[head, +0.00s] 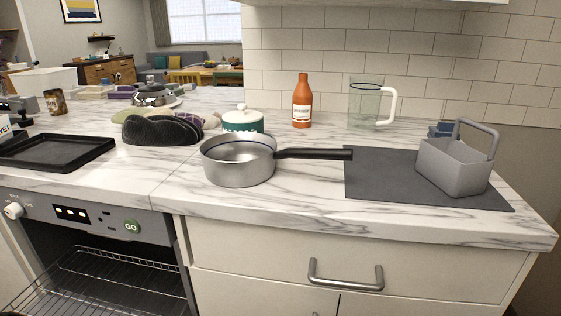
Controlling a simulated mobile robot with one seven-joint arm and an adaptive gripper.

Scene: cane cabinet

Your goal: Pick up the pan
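A silver-grey pan (240,170) stands upright on the white marbled counter (290,195), near its front edge. Its long black handle (315,154) points right, and the handle's end reaches over the left edge of a dark grey mat. The visible inside of the pan looks empty. My gripper does not show in the head view.
A grey caddy (455,165) stands on the mat (385,182), right of the pan. Behind are a teal-white pot (242,122), an orange bottle (302,102) and a clear pitcher (367,103). A black tray (55,151) lies left. The oven (100,270) below gapes open.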

